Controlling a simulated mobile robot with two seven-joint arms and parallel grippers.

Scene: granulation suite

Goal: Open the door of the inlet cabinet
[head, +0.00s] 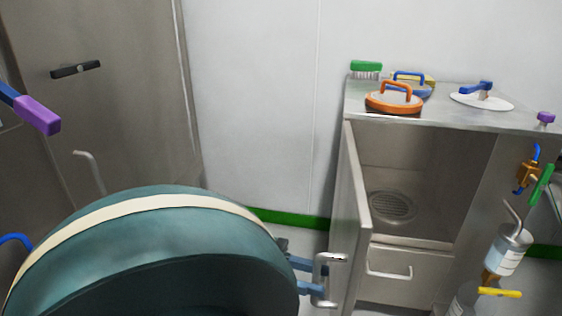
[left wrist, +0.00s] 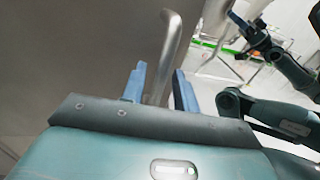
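The low steel inlet cabinet (head: 405,275) stands at the right in the head view. Its door (head: 348,220) is swung well out, and the inside with a round grille (head: 392,206) shows. The door's handle (head: 318,272) is a bent metal bar; in the left wrist view the handle (left wrist: 172,45) rises between two blue fingers. My left gripper (head: 312,277) is at the handle, its fingers apart on either side of the bar, with some gap visible. My right gripper (left wrist: 250,28) shows small in the left wrist view, away from the door; its finger state is unclear.
Orange-rimmed (head: 394,102) and blue-handled discs and a green brush (head: 366,68) lie on the cabinet top. A drawer (head: 400,274) is below the opening. Bottles (head: 508,252) and hanging tools crowd the right. A tall grey door (head: 110,110) stands at left.

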